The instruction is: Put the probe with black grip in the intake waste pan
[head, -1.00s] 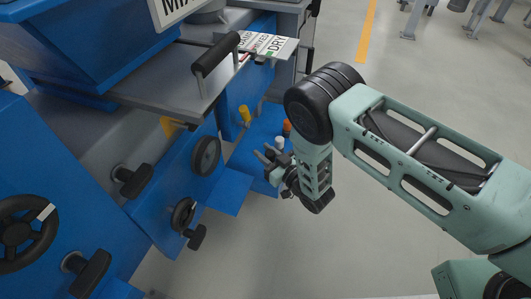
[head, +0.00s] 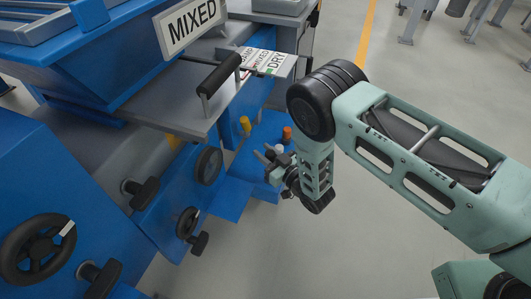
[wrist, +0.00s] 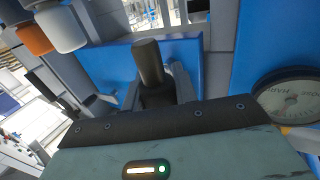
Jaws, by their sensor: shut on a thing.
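My gripper (head: 266,156) hangs beside the blue machine in the head view, in front of a blue ledge with capped items. In the wrist view my gripper (wrist: 158,92) is shut on a dark cylinder, the black grip of the probe (wrist: 149,62), which stands up between the fingers. The rest of the probe is hidden behind the gripper body. I cannot pick out the intake waste pan for certain in either view.
A yellow item (head: 245,123), a white cap (head: 278,149) and an orange cap (head: 287,134) stand near my gripper. Black handwheels (head: 208,165) and a black bar handle (head: 220,74) stick out of the machine. A round dial (wrist: 290,96) is at right in the wrist view. Open floor lies right.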

